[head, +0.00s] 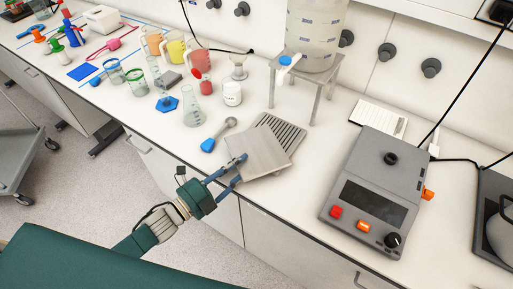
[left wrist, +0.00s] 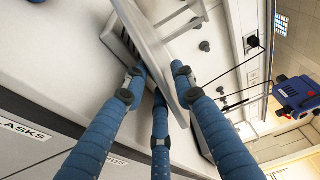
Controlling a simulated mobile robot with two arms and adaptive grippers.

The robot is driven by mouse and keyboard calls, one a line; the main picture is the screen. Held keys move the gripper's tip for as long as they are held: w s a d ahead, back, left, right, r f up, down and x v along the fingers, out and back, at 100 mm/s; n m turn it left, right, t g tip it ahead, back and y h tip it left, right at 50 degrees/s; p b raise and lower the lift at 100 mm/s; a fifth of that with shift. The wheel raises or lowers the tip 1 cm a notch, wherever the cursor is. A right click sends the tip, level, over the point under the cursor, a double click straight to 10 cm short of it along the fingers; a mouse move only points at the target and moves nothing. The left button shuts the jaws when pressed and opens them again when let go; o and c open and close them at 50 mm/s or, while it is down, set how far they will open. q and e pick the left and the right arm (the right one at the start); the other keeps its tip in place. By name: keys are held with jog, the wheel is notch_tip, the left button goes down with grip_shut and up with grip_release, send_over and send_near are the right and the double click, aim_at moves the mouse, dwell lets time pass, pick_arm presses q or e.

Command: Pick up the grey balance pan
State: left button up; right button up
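The grey balance pan (head: 262,153) is a flat, square metal plate at the bench's front edge in the head view. It overlaps a grey ribbed tray (head: 292,132) behind it. My left gripper (head: 239,170) has its blue fingers at the pan's near left edge. In the left wrist view, the pan (left wrist: 157,52) runs between the fingertips (left wrist: 160,85), with fingers against both faces. The gripper looks shut on it. The pan looks tilted; whether its far edge touches the tray is unclear. My right gripper is not in view.
A grey device (head: 378,190) with a dark display and a top stub stands right. A metal stand (head: 309,76) bears a large clear container (head: 318,30) behind. Bare bench lies right of the pan.

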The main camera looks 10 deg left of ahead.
pick_arm(q)
jog(key=shift+w+d, duration=0.25)
jog(key=shift+w, duration=0.2)
jog(key=shift+s, duration=0.1)
jog(key=shift+c, duration=0.2)
grip_shut()
jog(key=shift+r, duration=0.1)
